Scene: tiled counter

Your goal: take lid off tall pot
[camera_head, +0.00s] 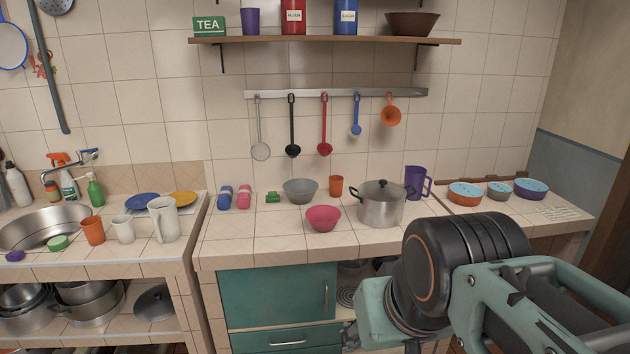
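A silver metal pot (380,212) with side handles stands upright on the tiled counter, right of centre. Its lid (366,189) sits on top and has a dark knob in the middle. My arm fills the lower right foreground, in front of the counter and to the right of the pot. My gripper's fingers do not show in this view. Nothing of my arm is seen touching the pot or the lid.
A pink bowl (323,218) stands left of the pot, with a grey bowl (300,191) and orange cup (336,186) behind. A purple pitcher (415,182) is close behind right. Utensils hang above. The counter's front left is clear.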

